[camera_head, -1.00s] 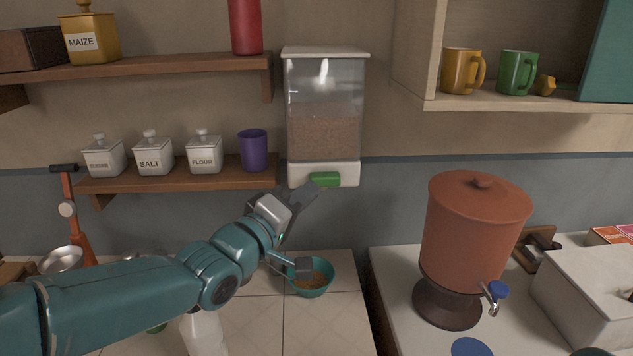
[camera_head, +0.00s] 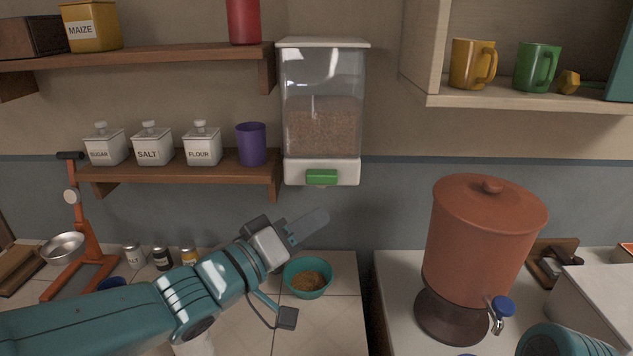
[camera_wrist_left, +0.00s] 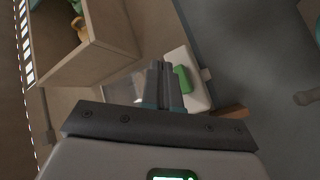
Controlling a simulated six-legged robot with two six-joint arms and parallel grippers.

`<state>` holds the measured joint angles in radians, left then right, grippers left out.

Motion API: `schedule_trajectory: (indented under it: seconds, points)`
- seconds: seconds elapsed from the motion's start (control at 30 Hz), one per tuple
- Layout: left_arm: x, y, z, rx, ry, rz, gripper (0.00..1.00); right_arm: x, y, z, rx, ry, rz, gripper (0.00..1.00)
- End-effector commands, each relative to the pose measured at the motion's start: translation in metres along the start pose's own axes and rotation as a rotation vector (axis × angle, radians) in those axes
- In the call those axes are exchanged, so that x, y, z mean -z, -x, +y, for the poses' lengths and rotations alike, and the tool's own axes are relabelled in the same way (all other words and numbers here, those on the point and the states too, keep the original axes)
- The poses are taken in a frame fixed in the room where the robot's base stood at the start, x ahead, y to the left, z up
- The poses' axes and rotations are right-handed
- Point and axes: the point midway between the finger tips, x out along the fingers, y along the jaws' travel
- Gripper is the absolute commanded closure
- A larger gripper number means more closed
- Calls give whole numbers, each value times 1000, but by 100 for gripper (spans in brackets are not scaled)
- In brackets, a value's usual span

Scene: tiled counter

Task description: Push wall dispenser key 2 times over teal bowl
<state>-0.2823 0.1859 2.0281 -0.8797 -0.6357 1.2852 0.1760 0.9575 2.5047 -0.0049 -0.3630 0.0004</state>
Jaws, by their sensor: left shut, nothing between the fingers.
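The wall dispenser (camera_head: 322,125) is a clear box of brown grain with a white base and a green key (camera_head: 321,177) at its front. The teal bowl (camera_head: 307,288) stands on the counter below it with grain inside. My left gripper (camera_head: 318,220) is shut and empty, below the key and apart from it, above the back of the bowl. In the left wrist view the shut fingers (camera_wrist_left: 162,75) point toward the dispenser, with the green key (camera_wrist_left: 183,79) just right of them. Part of my right arm (camera_head: 565,342) shows at the lower right; its gripper is out of view.
A shelf (camera_head: 190,170) with labelled jars and a purple cup (camera_head: 251,144) is left of the dispenser. A terracotta water pot (camera_head: 480,240) with a tap stands on the right counter. A red scale (camera_head: 75,225) and small jars stand at left. Open wall space lies right of the dispenser.

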Motion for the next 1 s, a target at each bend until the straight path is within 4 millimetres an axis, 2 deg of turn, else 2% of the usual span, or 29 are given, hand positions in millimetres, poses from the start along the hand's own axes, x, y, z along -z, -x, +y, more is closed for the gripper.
schedule_trajectory:
  seconds: [0.1, 0.53, 1.0]
  points:
    - [-6, -2, 5, -17, -2, -10, 100, 0, -4, 1, 0, 0, 0, 57]
    - [-2, -8, 3, -17, -2, -11, 100, 0, 1, 0, 0, 0, 0, 57]
    - [32, -54, -25, -14, -1, -10, 100, -1, 32, -12, 0, 0, 0, 57]
